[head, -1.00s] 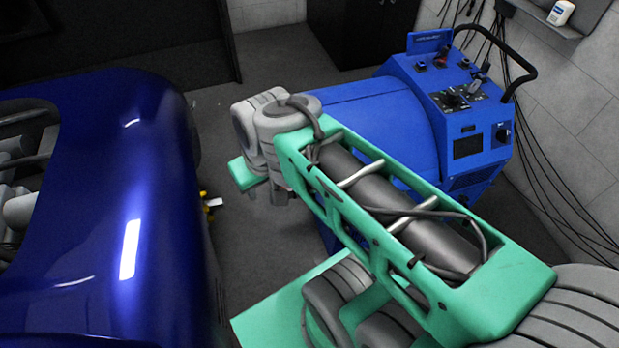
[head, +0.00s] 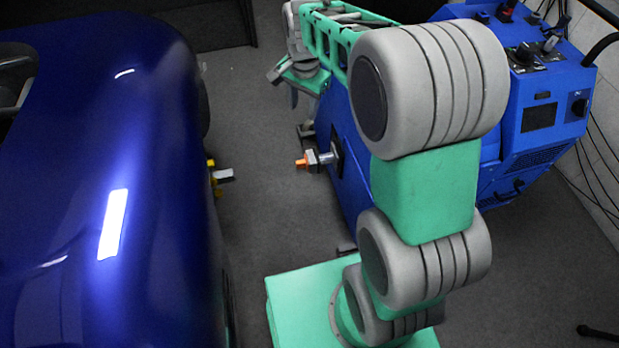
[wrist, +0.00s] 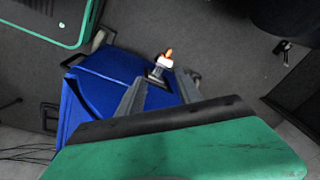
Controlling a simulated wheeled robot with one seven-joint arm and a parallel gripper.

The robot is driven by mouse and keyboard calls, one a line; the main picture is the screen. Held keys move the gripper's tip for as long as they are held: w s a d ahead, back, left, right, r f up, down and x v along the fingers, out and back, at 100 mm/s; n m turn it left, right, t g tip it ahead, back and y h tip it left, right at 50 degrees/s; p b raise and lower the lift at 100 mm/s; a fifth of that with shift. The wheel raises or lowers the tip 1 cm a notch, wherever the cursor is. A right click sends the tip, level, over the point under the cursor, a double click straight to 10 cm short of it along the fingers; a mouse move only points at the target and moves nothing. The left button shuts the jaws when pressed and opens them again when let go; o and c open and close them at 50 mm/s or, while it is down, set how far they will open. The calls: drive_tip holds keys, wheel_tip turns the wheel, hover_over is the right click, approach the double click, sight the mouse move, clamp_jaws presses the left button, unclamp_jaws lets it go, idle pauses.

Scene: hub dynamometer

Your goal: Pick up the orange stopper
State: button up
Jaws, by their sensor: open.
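The orange stopper (head: 301,163) sits on the end of a metal fitting (head: 322,158) that sticks out leftward from the blue machine (head: 351,180). In the wrist view the stopper (wrist: 169,53) shows small, beyond the fingertips and roughly in line with the gap between them. My gripper (wrist: 162,80) is open and empty, its two grey fingers apart, and it does not touch the stopper. In the head view my gripper (head: 293,96) hangs above and behind the stopper, partly hidden by my arm.
A glossy dark blue car body (head: 150,200) fills the left side. A yellow-tipped fitting (head: 214,177) juts from it, facing the stopper. Bare grey floor (head: 262,215) lies between the car and the machine. The machine's control panel (head: 540,60) is at the upper right.

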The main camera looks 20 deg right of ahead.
sight(297, 162)
drive_tip(key=w+f+m+b, duration=0.2)
drive_tip(key=f+b, duration=0.3)
drive_tip(key=f, duration=0.8)
drive_tip(key=w+f+m+g+b, duration=0.1)
drive_tip(key=w+f+m+b, duration=0.2)
drive_tip(key=f, duration=1)
drive_tip(key=w+f+m+b, duration=0.3)
drive_tip(key=w+f+b, duration=0.2)
drive_tip(key=f, duration=0.8)
drive_tip(key=shift+w+a+f+g+b, duration=0.15)
drive_tip(key=shift+w+f+g+b, duration=0.2)
drive_tip(key=shift+b, duration=1.1)
clamp_jaws()
drive_tip(key=shift+r, duration=0.1)
